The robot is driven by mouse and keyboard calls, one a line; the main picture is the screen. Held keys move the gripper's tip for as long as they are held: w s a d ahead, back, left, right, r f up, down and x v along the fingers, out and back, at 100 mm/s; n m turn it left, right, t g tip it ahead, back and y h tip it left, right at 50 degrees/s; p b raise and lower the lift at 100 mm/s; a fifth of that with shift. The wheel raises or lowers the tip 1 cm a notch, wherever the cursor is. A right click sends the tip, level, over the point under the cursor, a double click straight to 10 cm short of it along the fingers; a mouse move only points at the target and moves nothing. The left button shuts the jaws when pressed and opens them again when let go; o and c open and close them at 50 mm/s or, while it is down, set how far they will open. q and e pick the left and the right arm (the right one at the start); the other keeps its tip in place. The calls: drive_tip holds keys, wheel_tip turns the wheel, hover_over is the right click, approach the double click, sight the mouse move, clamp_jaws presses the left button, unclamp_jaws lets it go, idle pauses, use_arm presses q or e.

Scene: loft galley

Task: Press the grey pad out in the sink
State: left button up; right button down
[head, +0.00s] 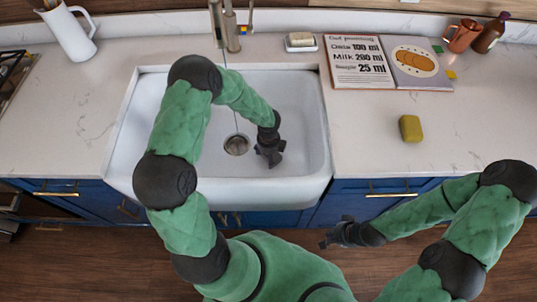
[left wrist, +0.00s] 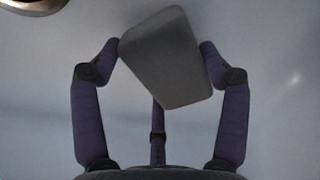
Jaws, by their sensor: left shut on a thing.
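The grey pad (left wrist: 165,62) sits tilted between the fingers of my left gripper (left wrist: 160,62) in the left wrist view, with a finger touching each side. In the head view my left gripper (head: 268,160) is low inside the white sink (head: 305,120), just right of the drain (head: 236,145). The pad cannot be made out clearly there, and its height above the basin floor is hard to tell. My right gripper (head: 336,235) hangs in front of the cabinets, away from the sink; its finger opening is too small to judge.
A tap (head: 231,35) stands behind the sink, with a thin line running down from it towards the drain. Right of the sink lie a yellow-green sponge (head: 410,128) and an open cookbook (head: 418,62). A soap dish (head: 301,47) is behind. A white jug (head: 70,32) stands left.

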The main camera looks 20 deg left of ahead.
use_arm(q)
drive_tip(key=shift+f+b, duration=0.35)
drive_tip(key=shift+f, duration=0.25)
idle(0.5)
drive_tip(key=shift+s+f, duration=0.15)
drive_tip(key=shift+s, duration=0.05)
idle(1.5)
drive_tip(key=r+p, duration=0.1)
drive_tip(key=r, duration=0.1)
drive_tip(key=r+p, duration=0.1)
drive_tip(key=p, duration=0.1)
drive_tip(key=shift+w+r, duration=0.2)
drive_tip(key=shift+r, duration=0.15)
drive_tip(key=shift+r+p, duration=2.9)
drive_tip(key=shift+r, duration=0.4)
